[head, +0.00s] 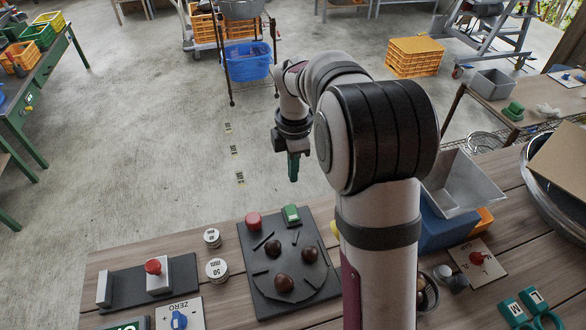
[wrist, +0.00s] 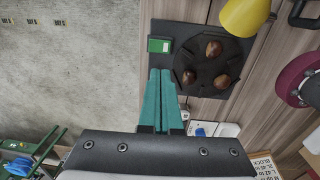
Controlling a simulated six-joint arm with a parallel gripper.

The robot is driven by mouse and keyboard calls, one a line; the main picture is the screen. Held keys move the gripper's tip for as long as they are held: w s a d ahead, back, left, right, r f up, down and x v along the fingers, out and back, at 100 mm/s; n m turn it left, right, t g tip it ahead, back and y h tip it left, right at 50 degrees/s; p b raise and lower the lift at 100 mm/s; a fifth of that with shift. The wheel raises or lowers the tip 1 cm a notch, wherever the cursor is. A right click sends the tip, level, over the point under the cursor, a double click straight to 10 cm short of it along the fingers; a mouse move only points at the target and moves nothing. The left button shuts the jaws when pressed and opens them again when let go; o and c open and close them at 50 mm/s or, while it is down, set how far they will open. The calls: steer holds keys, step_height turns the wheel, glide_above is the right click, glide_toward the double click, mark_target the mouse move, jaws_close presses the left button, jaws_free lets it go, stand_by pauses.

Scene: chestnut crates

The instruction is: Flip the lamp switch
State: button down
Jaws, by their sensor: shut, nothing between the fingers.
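My gripper (head: 293,168) has teal fingers pressed together, pointing down, past the far edge of the wooden table. The wrist view shows the shut fingers (wrist: 161,96) with nothing between them. A yellow cone like a lamp shade (wrist: 245,14) is at the top right of the wrist view; only a sliver (head: 333,229) shows beside my arm in the head view. Candidate controls are a small green box (head: 291,214) on a dark board and a red-tipped lever on a pale plate (head: 489,262). I cannot tell which is the lamp switch. My gripper touches none of them.
The dark board (head: 250,262) holds three chestnuts and a red button (head: 253,220). A red knob (head: 153,266), a blue knob (head: 179,320) and two white weights stand left of it. A metal hopper (head: 462,183) and large bowl stand right.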

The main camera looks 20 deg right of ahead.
mark_target(291, 208)
steer(key=f, duration=0.4)
steer(key=w+f, duration=0.1)
steer(key=f, duration=0.4)
steer(key=w+f, duration=0.1)
steer(key=f, duration=0.4)
steer(key=shift+w, duration=0.1)
steer(key=shift+w+f, duration=0.1)
steer(key=shift+f, duration=0.15)
steer(key=shift+s, duration=0.2)
steer(key=shift+s+r, duration=0.25)
steer(key=shift+s, duration=0.4)
